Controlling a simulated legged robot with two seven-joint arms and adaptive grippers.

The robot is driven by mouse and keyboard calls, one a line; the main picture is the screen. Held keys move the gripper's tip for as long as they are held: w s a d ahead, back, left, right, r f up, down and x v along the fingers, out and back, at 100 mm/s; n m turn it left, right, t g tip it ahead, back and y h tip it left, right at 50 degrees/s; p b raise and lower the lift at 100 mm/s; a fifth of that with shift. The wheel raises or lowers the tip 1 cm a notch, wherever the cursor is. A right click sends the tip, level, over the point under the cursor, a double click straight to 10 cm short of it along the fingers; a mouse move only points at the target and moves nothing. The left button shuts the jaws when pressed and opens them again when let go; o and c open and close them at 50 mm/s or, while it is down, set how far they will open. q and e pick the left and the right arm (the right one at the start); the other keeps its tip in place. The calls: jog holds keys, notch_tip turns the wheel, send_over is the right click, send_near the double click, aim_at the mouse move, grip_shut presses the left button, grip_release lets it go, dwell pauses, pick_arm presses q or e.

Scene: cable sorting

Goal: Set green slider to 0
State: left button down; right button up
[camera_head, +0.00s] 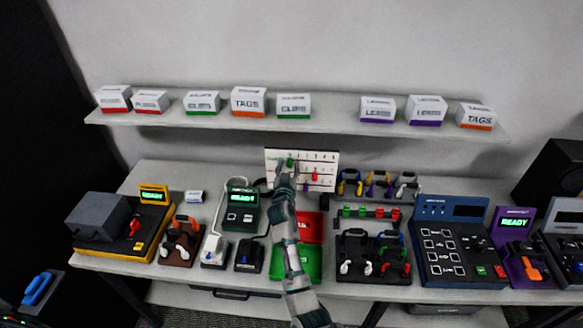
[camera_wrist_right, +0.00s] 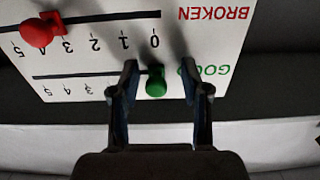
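The white slider board (camera_head: 327,160) stands upright at the back of the table. Its green slider (camera_head: 290,161) is near the left end of the top row in the head view. In the right wrist view, which is upside down, the green slider (camera_wrist_right: 155,82) sits at the right end of the GOOD slot, at the low-number end; the digits beside it are hidden by a finger. The red slider (camera_wrist_right: 36,33) is near 4 on the BROKEN row. My right gripper (camera_wrist_right: 159,72) is open, one finger on each side of the green slider; contact cannot be told. My left gripper is out of view.
Red and green trays (camera_head: 309,262) lie under my right arm. Connector racks (camera_head: 372,213) stand to the right, and a small device with a READY screen (camera_head: 243,196) to the left. A shelf (camera_head: 330,124) with labelled boxes hangs above the board.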

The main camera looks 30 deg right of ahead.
jog(key=shift+s+a+r, duration=0.2)
jog(key=shift+a+r, duration=0.2)
jog(key=shift+a, duration=0.2)
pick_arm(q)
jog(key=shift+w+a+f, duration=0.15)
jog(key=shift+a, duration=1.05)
pick_arm(e)
jog(key=v, duration=1.1)
jog(key=shift+a+f, duration=0.2)
jog(key=shift+f, duration=0.15)
jog(key=shift+s+d, duration=0.1)
jog(key=shift+s, duration=0.05)
